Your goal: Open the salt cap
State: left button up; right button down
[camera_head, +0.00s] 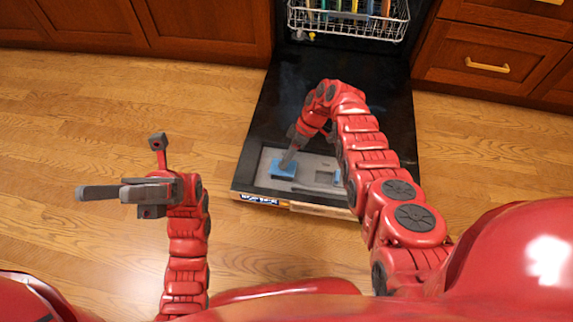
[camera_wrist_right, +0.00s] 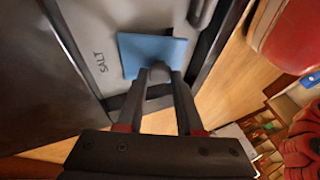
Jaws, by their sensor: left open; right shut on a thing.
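The salt cap is a blue square lid (camera_head: 280,172) with a small grey knob, on the grey panel (camera_head: 262,180) near the outer edge of the lowered dishwasher door. In the right wrist view the cap (camera_wrist_right: 138,48) lies beside the word SALT. My right gripper (camera_head: 289,158) reaches down to it, and its fingertips (camera_wrist_right: 160,74) are shut on the knob. I cannot tell whether the cap sits flush or is slightly raised. My left gripper (camera_head: 98,192) is open and empty, held above the wooden floor at the left, well away from the door.
The black dishwasher door (camera_head: 270,110) lies open. A white rack (camera_head: 345,27) with several colored dishes stands behind it. Wooden cabinets (camera_head: 205,25) flank the dishwasher on both sides. The wooden floor (camera_head: 90,100) on the left is clear.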

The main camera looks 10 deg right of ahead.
jog(key=w+b, duration=0.1)
jog(key=b, duration=0.1)
jog(key=shift+d+b, duration=0.1)
jog(key=shift+b, duration=0.2)
jog(key=shift+s+r+g+b, duration=0.1)
jog(key=shift+r+g+b, duration=0.15)
jog(key=shift+b, duration=0.85)
pick_arm(q)
jog(key=s+a+f+m+t+y, duration=0.4)
jog(key=s+a+m+t+y, duration=0.4)
jog(key=s+a+t, duration=0.4)
jog(key=s+t+y, duration=0.1)
jog(key=t, duration=0.3)
jog(key=shift+s+m, duration=0.35)
jog(key=shift+m, duration=0.05)
jog(key=shift+a, duration=0.1)
